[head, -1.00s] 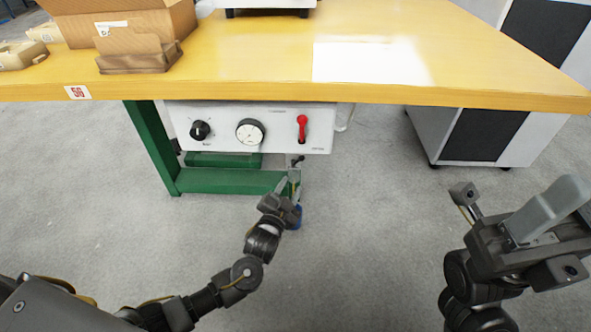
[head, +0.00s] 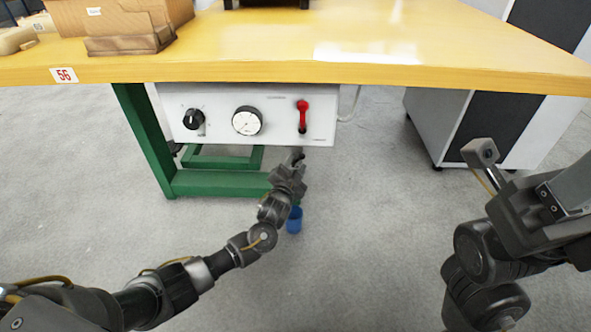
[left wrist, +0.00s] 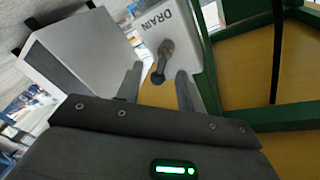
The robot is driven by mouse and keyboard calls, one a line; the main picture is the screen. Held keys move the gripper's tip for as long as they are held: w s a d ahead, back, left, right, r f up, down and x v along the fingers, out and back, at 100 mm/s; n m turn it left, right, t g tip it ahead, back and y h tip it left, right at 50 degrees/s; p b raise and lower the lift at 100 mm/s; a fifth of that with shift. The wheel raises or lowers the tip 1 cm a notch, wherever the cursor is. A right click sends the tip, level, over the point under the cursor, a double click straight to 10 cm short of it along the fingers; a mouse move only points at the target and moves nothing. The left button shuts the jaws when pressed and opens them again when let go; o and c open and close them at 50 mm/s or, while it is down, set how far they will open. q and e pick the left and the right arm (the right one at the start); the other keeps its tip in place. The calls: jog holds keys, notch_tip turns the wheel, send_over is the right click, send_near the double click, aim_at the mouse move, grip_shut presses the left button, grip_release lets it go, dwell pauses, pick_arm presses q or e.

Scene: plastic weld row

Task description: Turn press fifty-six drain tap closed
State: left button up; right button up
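The drain tap (left wrist: 162,62) is a dark grey lever on a white box face marked DRAIN (left wrist: 157,22) in the left wrist view. My left gripper (left wrist: 159,88) is open, with one finger on each side of the lever's lower end. I cannot tell whether either finger touches it. In the head view my left gripper (head: 296,160) is just under the right end of the white panel (head: 270,125) and mostly hides the tap. My right gripper (head: 575,215) is partly cut off at the right edge, away from the panel; its fingers do not show clearly.
The panel carries a black knob (head: 194,119), a gauge (head: 247,122) and a red lever (head: 303,115). It hangs under the yellow table (head: 250,70), marked 56. A blue cup (head: 294,222) is below my left gripper. A green table leg (head: 147,140) stands at left.

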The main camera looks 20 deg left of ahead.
pick_arm(q)
jog(key=shift+w, duration=0.45)
jog(key=shift+c, duration=0.2)
grip_shut()
